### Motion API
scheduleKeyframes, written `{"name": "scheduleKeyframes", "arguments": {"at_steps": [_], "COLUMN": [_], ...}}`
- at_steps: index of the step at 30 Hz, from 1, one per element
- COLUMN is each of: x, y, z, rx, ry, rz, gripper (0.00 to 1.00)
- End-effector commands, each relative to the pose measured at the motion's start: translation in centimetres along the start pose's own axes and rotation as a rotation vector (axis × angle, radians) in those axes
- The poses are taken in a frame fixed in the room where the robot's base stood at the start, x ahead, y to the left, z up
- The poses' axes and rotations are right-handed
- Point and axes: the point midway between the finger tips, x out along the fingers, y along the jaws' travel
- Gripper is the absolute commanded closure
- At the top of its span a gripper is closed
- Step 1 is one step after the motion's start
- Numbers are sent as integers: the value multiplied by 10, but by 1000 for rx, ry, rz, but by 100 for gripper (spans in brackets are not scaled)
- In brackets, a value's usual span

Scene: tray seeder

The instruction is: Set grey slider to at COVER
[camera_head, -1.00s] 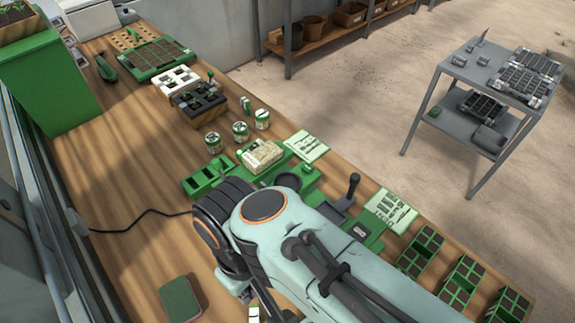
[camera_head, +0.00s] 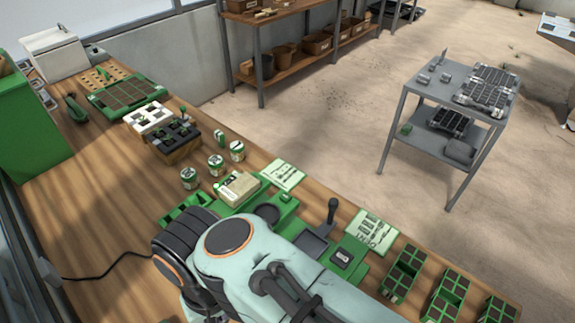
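The green tray seeder (camera_head: 283,212) stands on the wooden bench, partly hidden behind my arm. A dark upright lever with a knob (camera_head: 332,210) rises from its right part. Beside it are a dark grey tray-like piece (camera_head: 312,243) and a small dark block with a pale label (camera_head: 342,256). I cannot tell which part is the grey slider, and no COVER marking is readable. My pale green arm covers the seeder's near side. My gripper is out of the frame below the arm.
Green seedling trays (camera_head: 404,272) stand at the bench's right end. Printed cards (camera_head: 371,230) lie at the far edge. Several small tins (camera_head: 216,165) and a black tray (camera_head: 174,138) stand behind the seeder. A black cable (camera_head: 110,268) crosses the otherwise clear left bench.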

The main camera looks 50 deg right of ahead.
Motion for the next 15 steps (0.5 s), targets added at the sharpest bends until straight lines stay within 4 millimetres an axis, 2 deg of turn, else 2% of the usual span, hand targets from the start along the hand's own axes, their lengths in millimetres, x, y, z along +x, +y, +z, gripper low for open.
{"name": "scheduleKeyframes", "arguments": {"at_steps": [4,8,11,14,15], "x": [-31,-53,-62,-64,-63], "y": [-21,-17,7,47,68], "z": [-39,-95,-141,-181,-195], "rx": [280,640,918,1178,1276], "ry": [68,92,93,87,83], "rz": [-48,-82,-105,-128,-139], "gripper": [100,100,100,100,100]}}
